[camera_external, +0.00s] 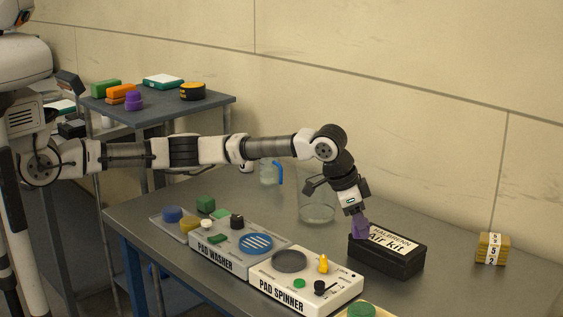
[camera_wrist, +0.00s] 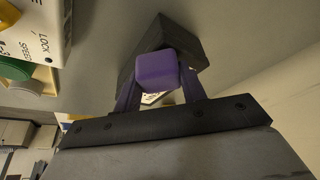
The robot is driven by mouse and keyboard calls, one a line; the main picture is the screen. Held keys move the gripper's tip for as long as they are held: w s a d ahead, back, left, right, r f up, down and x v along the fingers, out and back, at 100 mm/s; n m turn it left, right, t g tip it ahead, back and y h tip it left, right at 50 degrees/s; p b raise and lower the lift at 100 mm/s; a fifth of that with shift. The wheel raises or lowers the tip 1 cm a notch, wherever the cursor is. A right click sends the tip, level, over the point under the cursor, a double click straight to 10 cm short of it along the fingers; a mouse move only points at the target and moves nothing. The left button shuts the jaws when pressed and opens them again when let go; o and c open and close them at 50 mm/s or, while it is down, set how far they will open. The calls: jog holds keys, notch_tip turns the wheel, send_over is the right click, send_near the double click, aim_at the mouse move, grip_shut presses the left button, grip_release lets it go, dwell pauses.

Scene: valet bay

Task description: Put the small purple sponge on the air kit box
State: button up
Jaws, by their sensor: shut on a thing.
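The small purple sponge (camera_wrist: 157,70) is a rounded block held between the two fingers of my gripper (camera_wrist: 158,86). In the external view my gripper (camera_external: 360,229) points down over the left part of the air kit box, with purple showing at its tip. The air kit box (camera_external: 385,262) is a black case with a white "Kalbrenn Air Kit" label, lying flat on the bench. In the wrist view the dark box (camera_wrist: 188,40) shows behind the sponge, which hides part of it. I cannot tell whether the sponge touches the lid.
The pad spinner (camera_external: 305,280) and pad washer (camera_external: 225,250) stand left of the box. A clear container (camera_external: 317,208) stands behind, and a yellow numbered block (camera_external: 491,248) to the right. A side table (camera_external: 215,100) holds several coloured items.

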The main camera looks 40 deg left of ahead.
jog(key=shift+f, duration=0.15)
jog(key=o, duration=0.9)
jog(key=shift+o, duration=0.2)
jog(key=b+v, duration=0.3)
jog(key=v, duration=0.9)
